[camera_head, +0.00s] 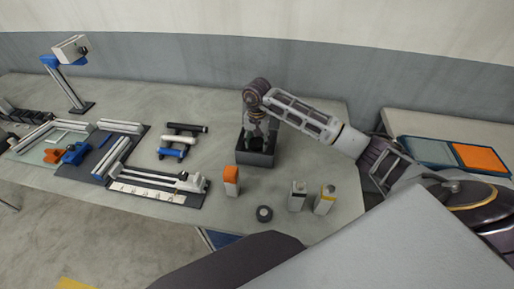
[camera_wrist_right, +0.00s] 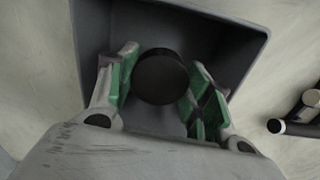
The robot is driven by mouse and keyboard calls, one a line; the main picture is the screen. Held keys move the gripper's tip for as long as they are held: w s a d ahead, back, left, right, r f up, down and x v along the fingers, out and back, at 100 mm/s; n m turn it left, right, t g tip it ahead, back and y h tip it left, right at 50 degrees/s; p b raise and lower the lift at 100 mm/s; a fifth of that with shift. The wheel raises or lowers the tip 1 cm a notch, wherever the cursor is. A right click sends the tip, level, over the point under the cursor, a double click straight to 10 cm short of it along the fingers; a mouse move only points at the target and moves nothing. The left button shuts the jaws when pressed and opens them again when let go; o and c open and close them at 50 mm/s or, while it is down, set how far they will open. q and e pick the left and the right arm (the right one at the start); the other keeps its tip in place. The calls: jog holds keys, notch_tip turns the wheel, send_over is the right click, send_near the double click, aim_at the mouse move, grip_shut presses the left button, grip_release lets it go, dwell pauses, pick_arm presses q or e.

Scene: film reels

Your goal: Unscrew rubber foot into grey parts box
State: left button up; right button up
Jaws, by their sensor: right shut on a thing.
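The grey parts box (camera_head: 256,159) stands on the table, and its dark grey walls also show in the right wrist view (camera_wrist_right: 90,28). My right gripper (camera_head: 261,134) points down over the box, its fingers at or within the opening. In the right wrist view its green-padded fingers (camera_wrist_right: 160,90) stand on either side of a round black rubber foot (camera_wrist_right: 160,75) and are shut on it. The foot is above the box floor; the exact height is hard to tell. My left gripper is not in view.
Black, white and blue rollers (camera_head: 186,128) lie left of the box. Rail assemblies (camera_head: 145,195) and a lamp (camera_head: 72,52) are further left.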

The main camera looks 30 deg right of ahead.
aim_at(257, 143)
jog(key=shift+f, duration=0.1)
jog(key=shift+f+p, duration=0.3)
jog(key=shift+f, duration=1.4)
jog(key=shift+f, duration=0.2)
jog(key=o, duration=1.1)
jog(key=shift+r, duration=0.2)
